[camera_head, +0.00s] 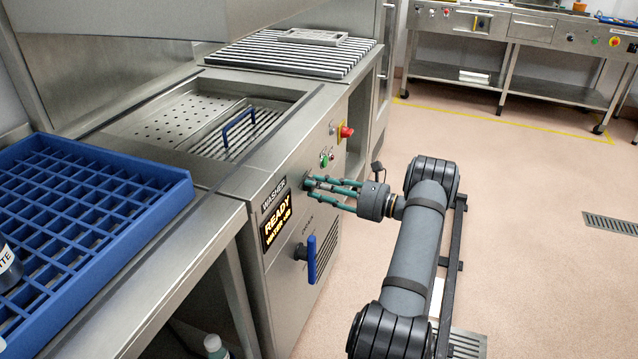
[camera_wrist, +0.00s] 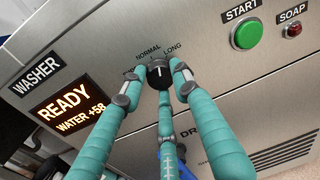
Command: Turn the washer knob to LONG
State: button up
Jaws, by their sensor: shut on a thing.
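The washer (camera_head: 262,172) is a steel cabinet with a lit READY display (camera_head: 277,222). Its black knob (camera_wrist: 158,72) sits on the front panel, with NORMAL (camera_wrist: 148,50) and LONG (camera_wrist: 173,47) printed above it. Another label left of the knob is mostly hidden by a finger. The knob's white mark points roughly up in the wrist view, seemingly between NORMAL and LONG; I cannot tell its exact setting. My gripper (camera_head: 311,184) has green fingers, shut around the knob in the wrist view (camera_wrist: 160,88). In the head view the fingers hide the knob.
A green START button (camera_wrist: 246,35) and a SOAP button (camera_wrist: 293,29) are right of the knob. A red emergency button (camera_head: 346,132) sits farther along. A blue-handled drain valve (camera_head: 311,259) is below. A blue rack (camera_head: 165,205) stands at left; the floor at right is open.

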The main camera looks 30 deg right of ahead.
jog(key=m+p, duration=0.2)
jog(key=m, duration=0.3)
jog(key=shift+r+m+p, duration=0.1)
jog(key=shift+m+p, duration=0.25)
jog(key=shift+m, duration=0.05)
dwell(0.4)
jog(key=o, duration=1.1)
jog(key=shift+o, duration=0.3)
jog(key=v, duration=1.2)
jog(key=shift+w+r, duration=0.15)
